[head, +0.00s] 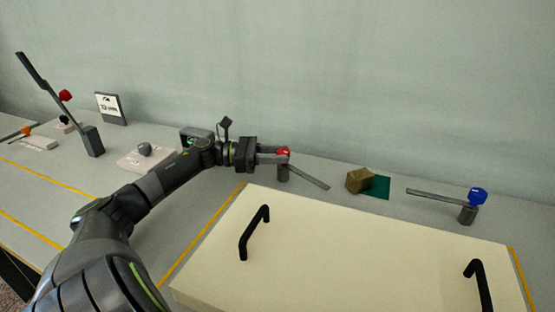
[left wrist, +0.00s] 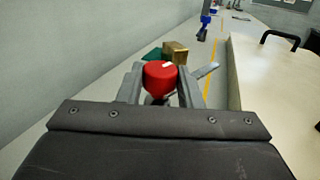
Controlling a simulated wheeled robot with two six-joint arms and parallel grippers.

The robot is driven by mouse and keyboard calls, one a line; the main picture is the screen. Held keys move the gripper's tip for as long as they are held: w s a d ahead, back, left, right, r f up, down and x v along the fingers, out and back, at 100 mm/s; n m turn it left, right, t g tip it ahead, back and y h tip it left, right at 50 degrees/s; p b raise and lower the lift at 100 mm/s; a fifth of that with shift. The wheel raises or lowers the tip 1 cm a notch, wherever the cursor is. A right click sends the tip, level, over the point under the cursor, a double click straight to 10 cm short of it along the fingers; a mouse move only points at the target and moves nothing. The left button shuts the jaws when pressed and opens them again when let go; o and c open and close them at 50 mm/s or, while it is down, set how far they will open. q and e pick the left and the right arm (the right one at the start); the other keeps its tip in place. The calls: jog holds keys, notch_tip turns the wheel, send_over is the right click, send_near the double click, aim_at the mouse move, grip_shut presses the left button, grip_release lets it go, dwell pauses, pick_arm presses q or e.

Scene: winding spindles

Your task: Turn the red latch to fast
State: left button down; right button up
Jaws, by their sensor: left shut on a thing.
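The red latch has a red knob (head: 283,151) on a short grey post, with a flat grey bar (head: 309,178) reaching to the right and toward the front in the head view. My left gripper (head: 272,155) is shut on the red knob from the left. In the left wrist view the red knob (left wrist: 160,75) sits between the two fingers, with a white mark on its top. The grey bar (left wrist: 206,72) shows behind the right finger. The post is mostly hidden there. My right gripper is in neither view.
A cream board (head: 350,250) with two black handles fills the front. A brass block (head: 359,180) stands by a green mat (head: 378,187). A blue-knobbed latch (head: 477,196) stands further right. At left are a tall grey lever (head: 60,102) and a small sign (head: 111,107).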

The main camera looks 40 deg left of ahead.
pick_arm(q)
jog(key=c, duration=1)
grip_release()
jog(key=shift+a, duration=0.1)
jog(key=v, duration=0.7)
jog(key=shift+s+a, duration=0.15)
jog(key=shift+a, duration=0.05)
